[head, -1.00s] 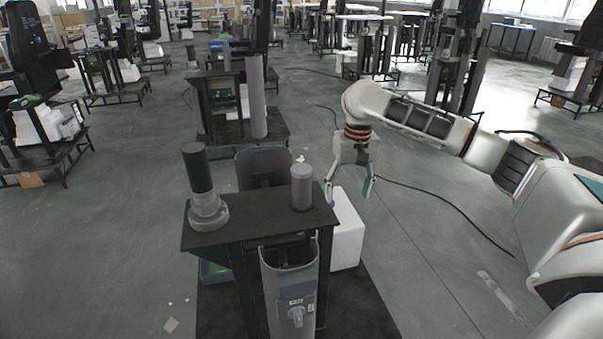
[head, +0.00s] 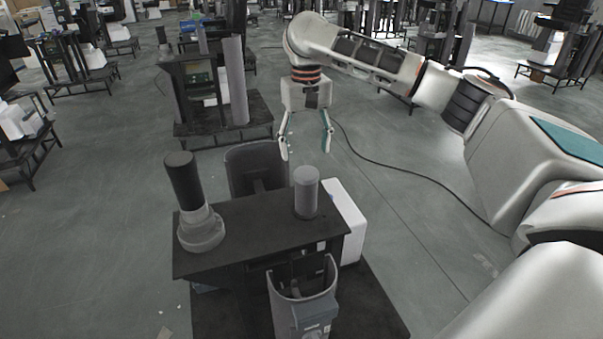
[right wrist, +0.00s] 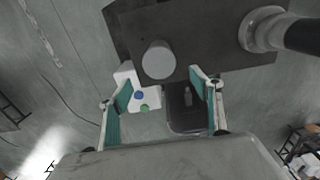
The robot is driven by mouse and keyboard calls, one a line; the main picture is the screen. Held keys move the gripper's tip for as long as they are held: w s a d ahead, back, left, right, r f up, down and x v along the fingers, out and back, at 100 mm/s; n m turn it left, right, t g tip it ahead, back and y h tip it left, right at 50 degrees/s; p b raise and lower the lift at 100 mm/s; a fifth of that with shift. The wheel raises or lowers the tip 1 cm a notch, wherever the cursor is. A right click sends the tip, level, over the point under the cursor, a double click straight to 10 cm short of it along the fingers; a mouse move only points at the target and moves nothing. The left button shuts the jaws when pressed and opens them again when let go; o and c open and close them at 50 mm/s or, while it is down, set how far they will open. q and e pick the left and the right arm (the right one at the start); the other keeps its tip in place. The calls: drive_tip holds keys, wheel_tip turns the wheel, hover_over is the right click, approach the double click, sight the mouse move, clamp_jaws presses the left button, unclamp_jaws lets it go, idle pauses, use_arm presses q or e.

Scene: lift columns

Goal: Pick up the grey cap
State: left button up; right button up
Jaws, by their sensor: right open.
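The grey cap (head: 306,196) appears to be the plain grey cylinder standing upright on the right part of the small black table (head: 250,228). In the right wrist view its round top (right wrist: 158,61) shows between and beyond the fingertips. My right gripper (head: 306,152) is open and empty, pointing down above and slightly behind the cap, apart from it. Its fingers with teal pads also show in the right wrist view (right wrist: 160,77). My left gripper is not in view.
A black cylinder in a round grey base (head: 201,231) stands on the table's left side. A grey bin (head: 303,300) is at the table's front, another dark bin (head: 256,169) behind it. A white box (head: 345,220) is at the right. Other stands fill the background.

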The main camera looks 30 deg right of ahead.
sight(306, 172)
drive_tip(key=shift+s+f, duration=0.4)
drive_tip(key=shift+f, duration=2.8)
drive_tip(key=c, duration=1.2)
